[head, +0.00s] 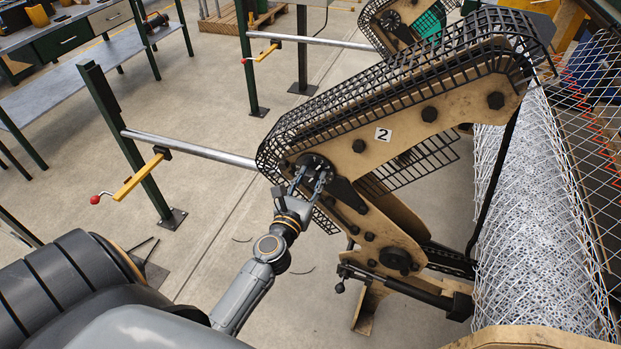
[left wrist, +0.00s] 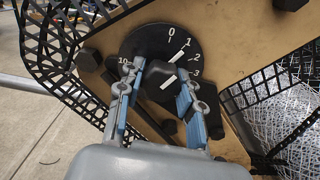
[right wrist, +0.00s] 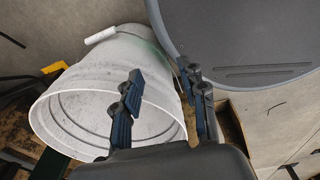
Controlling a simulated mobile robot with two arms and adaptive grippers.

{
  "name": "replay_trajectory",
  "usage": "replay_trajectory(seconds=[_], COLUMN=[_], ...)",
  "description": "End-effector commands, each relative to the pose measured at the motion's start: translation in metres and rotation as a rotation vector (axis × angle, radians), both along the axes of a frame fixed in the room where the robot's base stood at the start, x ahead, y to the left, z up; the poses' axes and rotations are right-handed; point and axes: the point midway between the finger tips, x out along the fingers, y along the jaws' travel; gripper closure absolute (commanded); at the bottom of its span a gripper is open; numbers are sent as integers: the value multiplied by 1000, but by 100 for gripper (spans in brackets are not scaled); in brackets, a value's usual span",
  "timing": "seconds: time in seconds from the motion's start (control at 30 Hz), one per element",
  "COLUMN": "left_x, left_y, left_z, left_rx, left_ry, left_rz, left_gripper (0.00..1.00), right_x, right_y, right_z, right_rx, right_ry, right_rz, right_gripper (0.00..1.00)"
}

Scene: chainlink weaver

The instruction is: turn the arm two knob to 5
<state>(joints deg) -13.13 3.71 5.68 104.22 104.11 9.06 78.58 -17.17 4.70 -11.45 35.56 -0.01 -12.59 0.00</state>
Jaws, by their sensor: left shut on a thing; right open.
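Arm two, a tan machine arm marked with a "2" plate (head: 383,134), slants across the middle of the head view. Its round black dial (left wrist: 140,45) has white numbers; 0, 1, 2, 3 and 10 show in the left wrist view, and the others are hidden behind the fingers. My left gripper (head: 311,177) is at the dial, its blue-padded fingers shut on the black knob (left wrist: 160,84). White marks on the knob run toward the 1 and 2 side; the exact reading is hard to tell. My right gripper (right wrist: 164,82) is open and empty, away from the dial.
A white bucket (right wrist: 60,112) lies beyond my right gripper. Black mesh guards (head: 330,120) surround the arm. Wire mesh (head: 530,220) fills the right side. A post with a yellow lever (head: 140,177) stands left.

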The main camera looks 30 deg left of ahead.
Motion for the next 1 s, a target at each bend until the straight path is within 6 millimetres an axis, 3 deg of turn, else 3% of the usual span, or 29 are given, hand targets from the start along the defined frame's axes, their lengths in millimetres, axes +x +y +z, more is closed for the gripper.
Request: replay_trajectory(seconds=[0.27, 1.0], left_x=[0, 0], left_y=[0, 1], left_z=[1, 3], left_rx=[161, 840], left_ry=[40, 202], left_rz=[0, -2], left_gripper=[96, 96], right_x=[0, 0], right_y=[0, 2], right_z=[7, 33], right_rx=[0, 2], right_ry=[0, 0], right_rz=[0, -1], right_gripper=[58, 58])
